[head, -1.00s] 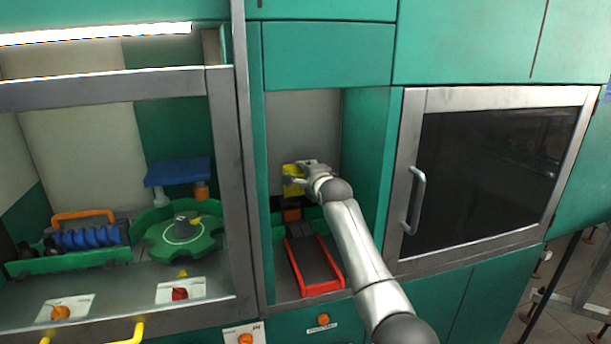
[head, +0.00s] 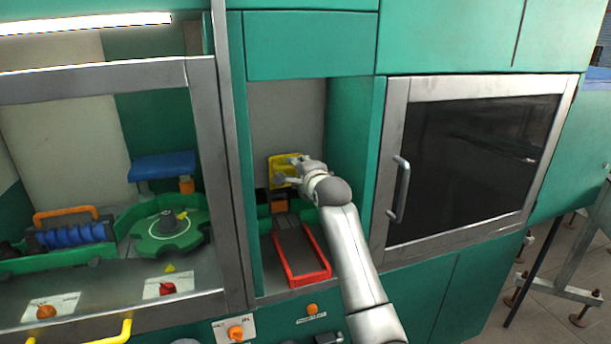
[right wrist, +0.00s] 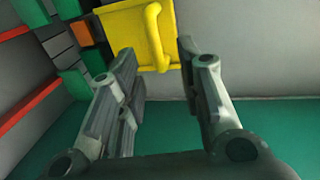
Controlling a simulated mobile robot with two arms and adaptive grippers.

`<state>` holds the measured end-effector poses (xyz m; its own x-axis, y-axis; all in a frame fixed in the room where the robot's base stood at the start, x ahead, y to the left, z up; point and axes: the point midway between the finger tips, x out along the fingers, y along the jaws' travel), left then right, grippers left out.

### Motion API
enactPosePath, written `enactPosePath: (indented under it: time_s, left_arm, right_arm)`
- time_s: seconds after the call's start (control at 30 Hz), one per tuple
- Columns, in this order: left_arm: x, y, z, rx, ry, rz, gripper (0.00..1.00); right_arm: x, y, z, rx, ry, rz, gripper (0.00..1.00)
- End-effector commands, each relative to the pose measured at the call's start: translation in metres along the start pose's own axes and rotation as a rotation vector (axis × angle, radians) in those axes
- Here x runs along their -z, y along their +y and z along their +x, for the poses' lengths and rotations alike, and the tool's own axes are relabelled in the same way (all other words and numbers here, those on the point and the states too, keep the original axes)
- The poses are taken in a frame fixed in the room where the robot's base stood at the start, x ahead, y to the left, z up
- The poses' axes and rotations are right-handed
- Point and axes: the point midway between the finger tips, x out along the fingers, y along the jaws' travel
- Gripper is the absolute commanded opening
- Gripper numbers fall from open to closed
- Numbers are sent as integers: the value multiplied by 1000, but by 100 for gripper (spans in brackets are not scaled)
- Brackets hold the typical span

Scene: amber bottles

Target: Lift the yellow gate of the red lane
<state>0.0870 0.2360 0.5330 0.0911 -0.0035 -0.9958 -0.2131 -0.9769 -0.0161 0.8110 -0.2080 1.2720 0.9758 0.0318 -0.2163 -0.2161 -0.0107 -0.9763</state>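In the right wrist view the gate (right wrist: 138,35) shows at the top, just beyond the open fingers of my right gripper (right wrist: 160,55). My left gripper is out of view.
Green side walls (head: 350,150) bound the bay closely. A dark-windowed door with a handle (head: 399,190) is to the right. A metal-framed compartment at left holds a green carousel (head: 165,248) and blue rollers (head: 72,237).

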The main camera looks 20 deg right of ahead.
Motion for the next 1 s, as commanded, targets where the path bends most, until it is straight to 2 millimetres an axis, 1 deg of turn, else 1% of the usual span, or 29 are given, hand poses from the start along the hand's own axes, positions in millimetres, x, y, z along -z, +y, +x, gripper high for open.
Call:
enactPosePath:
  time_s: [0.03, 0.2, 0.43, 0.6, 0.9, 0.97, 1.0]
  left_arm:
    - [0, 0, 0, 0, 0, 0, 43]
    - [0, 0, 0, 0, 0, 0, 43]
    - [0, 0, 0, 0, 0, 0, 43]
    - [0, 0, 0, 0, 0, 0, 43]
    - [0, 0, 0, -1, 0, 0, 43]
    - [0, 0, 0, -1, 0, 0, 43]
    - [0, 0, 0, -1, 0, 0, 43]
  right_arm:
    - [0, 0, -7, 1, -1, 0, 34]
    - [0, 0, -29, 2, 0, 1, 34]
    - [0, 0, -51, 1, 0, 1, 34]
    - [1, 0, -57, 2, 1, 1, 34]
    - [1, 0, -58, 1, 1, 1, 34]
    - [1, 2, -58, -3, 1, -4, 34]
    - [1, 7, -59, -11, 1, -14, 34]
